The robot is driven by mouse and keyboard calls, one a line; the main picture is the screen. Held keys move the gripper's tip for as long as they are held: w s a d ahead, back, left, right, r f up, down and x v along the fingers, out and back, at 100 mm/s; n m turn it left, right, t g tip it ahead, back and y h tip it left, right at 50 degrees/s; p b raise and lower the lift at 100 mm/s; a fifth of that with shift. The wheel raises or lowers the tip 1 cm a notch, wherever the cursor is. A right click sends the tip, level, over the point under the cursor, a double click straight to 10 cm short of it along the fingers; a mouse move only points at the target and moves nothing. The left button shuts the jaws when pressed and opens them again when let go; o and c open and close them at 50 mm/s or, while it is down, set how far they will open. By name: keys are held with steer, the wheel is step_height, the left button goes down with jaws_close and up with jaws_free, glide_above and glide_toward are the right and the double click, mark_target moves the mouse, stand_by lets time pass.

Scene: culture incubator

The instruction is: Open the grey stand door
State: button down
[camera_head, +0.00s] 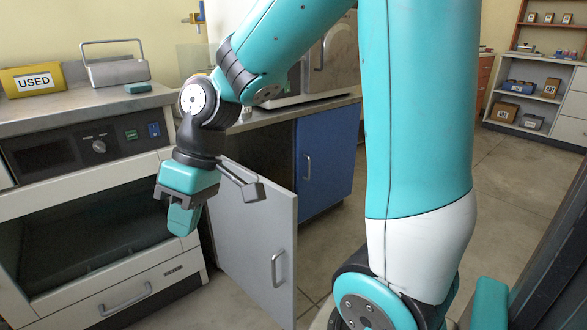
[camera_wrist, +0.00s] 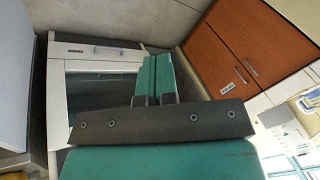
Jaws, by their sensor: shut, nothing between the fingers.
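The light grey door (camera_head: 240,235) of the stand is ajar in the head view, swung outward from its left side. Its bar handle (camera_head: 278,268) is near the free right edge, on the face I see. A dark stand interior (camera_head: 262,150) shows above and behind the door. My gripper (camera_head: 182,222) is shut and empty, left of the door and away from its handle, in front of the incubator. The wrist view shows its teal fingers (camera_wrist: 157,78) pressed together. A plain grey panel (camera_wrist: 14,80) at that view's left edge may be the door; I cannot tell.
The incubator (camera_head: 105,285) stands left of the door, with a dark window and lower handle. A blue door (camera_head: 325,155) is shut to the right. Floor (camera_head: 335,235) is clear right of the door.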

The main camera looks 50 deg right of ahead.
steer(key=w+d+r+m+t+p, duration=0.15)
steer(key=w+d+p, duration=0.4)
steer(key=d, duration=0.85)
steer(key=s+d+f+m+t+p, duration=0.2)
steer(key=s+d+p, duration=0.1)
steer(key=d, duration=0.9)
steer(key=s+d+f+m+t+p, duration=0.1)
steer(key=s+d+f+m+p, duration=0.15)
steer(key=d, duration=0.95)
steer(key=w+a+f, duration=0.4)
steer(key=a+f, duration=0.3)
steer(key=a, duration=0.1)
steer(key=shift+w+f+n+b, duration=0.2)
steer(key=shift+f+n+b, duration=0.15)
steer(key=shift+n+b, duration=0.05)
